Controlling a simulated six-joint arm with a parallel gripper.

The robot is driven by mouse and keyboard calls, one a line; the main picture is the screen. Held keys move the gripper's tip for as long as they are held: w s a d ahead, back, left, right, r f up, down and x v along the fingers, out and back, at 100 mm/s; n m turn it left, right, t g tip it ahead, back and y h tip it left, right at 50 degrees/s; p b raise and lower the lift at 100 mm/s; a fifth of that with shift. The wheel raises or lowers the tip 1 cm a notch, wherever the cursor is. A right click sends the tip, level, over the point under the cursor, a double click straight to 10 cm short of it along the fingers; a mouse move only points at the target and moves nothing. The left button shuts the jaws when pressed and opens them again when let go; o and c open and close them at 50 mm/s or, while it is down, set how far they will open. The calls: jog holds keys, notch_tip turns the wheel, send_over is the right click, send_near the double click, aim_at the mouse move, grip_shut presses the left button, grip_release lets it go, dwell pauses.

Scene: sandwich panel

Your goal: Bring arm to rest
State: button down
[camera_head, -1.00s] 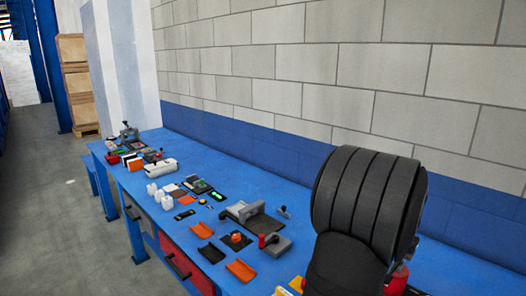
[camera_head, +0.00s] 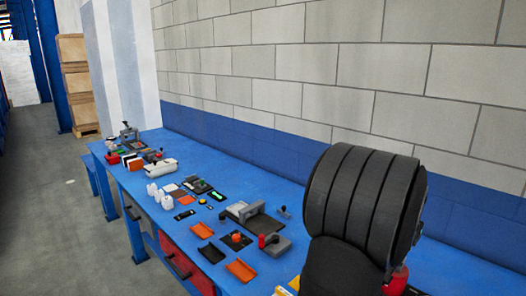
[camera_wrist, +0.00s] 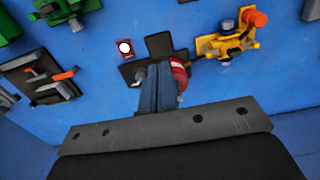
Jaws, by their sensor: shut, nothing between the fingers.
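My gripper (camera_wrist: 158,68) shows in the wrist view as grey-blue fingers reaching out from a dark mounting bar. The fingers are shut with nothing between them. They are above the blue bench top (camera_wrist: 105,85), in line with a black fixture (camera_wrist: 160,43). A red and white round part (camera_wrist: 178,72) shows right beside the fingers; I cannot tell whether they touch. In the head view my black arm stands at the right and the gripper does not show.
In the wrist view, a yellow fixture with an orange knob (camera_wrist: 254,18) is at upper right, a black fixture (camera_wrist: 42,77) at left and a green one (camera_wrist: 68,8) at upper left. In the head view, orange trays (camera_head: 241,270) and small parts line the blue bench (camera_head: 262,188).

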jog(key=shift+f, duration=3.2)
jog(key=c, duration=2.1)
grip_release()
jog(key=o, duration=0.3)
jog(key=shift+d+r, duration=0.2)
jog(key=shift+r, duration=0.05)
jog(key=o, duration=1.8)
jog(key=s+d+r+t+h, duration=0.1)
jog(key=s+d+r, duration=0.2)
jog(key=r, duration=0.3)
jog(key=s+d+r+t+h, duration=0.2)
jog(key=s+d+r, duration=0.1)
jog(key=r, duration=0.4)
jog(key=shift+s+d+r, duration=0.2)
jog(key=shift+d+r, duration=0.1)
jog(key=shift+d, duration=0.6)
jog(key=x, duration=0.9)
jog(key=shift+d+f, duration=0.2)
jog(key=shift+d, duration=0.1)
jog(key=shift+w+r, duration=0.1)
jog(key=v, duration=1)
